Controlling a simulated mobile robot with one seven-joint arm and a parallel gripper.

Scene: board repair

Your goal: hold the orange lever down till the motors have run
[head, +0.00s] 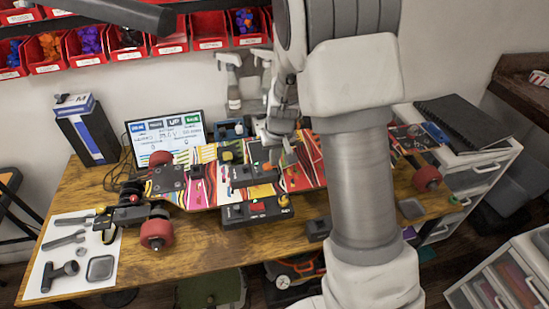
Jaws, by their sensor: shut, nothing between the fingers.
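A skateboard-like board (200,190) with a bright striped deck and red wheels lies across the wooden table. Several dark modules sit on its deck. A dark control box (256,210) with a red button and small knobs is at the board's near edge. I cannot make out the orange lever for certain; it may be too small or hidden by my arm. My gripper (275,143) is shut and empty, pointing down over the middle of the board. I cannot tell whether its fingertips touch anything. A lit screen (166,135) stands behind the board; its text is too small to read.
A white mat (72,262) with tools lies at the left end of the table. Red bins (88,44) hang on the wall. White drawers (480,175) stand at right. My arm hides the board's right part.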

